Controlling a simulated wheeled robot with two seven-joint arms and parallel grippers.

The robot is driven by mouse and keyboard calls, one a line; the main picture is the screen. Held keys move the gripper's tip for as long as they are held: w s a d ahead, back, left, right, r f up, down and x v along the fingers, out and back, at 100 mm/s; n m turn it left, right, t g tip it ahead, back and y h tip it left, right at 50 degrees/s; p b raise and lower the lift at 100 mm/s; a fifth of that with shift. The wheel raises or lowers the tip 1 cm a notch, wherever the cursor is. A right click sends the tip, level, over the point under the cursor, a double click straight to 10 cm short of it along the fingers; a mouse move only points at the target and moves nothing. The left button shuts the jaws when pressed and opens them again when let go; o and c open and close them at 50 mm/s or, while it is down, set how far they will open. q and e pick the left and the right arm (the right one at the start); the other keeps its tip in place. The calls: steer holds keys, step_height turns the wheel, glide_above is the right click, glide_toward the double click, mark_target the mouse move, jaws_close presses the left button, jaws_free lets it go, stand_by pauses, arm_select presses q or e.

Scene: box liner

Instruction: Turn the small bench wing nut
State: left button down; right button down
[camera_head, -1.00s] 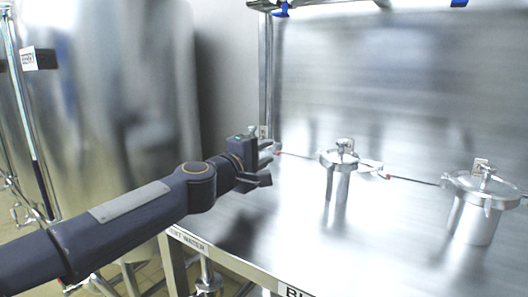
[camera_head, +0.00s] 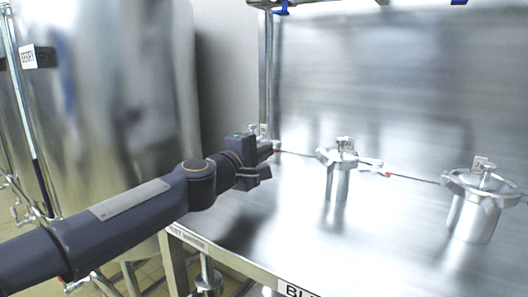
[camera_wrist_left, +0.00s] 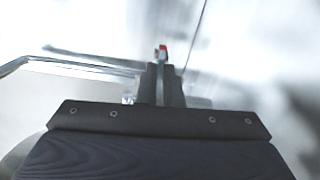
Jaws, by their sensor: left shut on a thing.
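My left gripper (camera_head: 267,160) is above the left part of the steel bench, left of the small lidded steel vessel (camera_head: 338,178). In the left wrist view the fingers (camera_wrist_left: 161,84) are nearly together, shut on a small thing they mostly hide. A small red-tipped piece (camera_wrist_left: 163,52) shows just past the fingertips. I cannot make out the wing nut's shape there. A metal clamp part (camera_head: 370,162) sticks out right of the small vessel's lid. My right gripper is not in view.
A larger lidded steel vessel (camera_head: 474,216) stands at the right of the bench (camera_head: 300,235). A thin dark line with red marks runs behind the vessels. A big steel tank (camera_head: 120,100) stands at the left. The bench front is clear.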

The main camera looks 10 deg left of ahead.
arm_select(q)
steer(key=n, duration=1)
steer(key=shift+n, duration=0.3)
steer(key=n, duration=0.3)
steer(key=shift+n, duration=0.3)
steer(key=shift+f+n, duration=0.1)
steer(key=shift+n, duration=1.7)
steer(key=c, duration=1.6)
jaws_free()
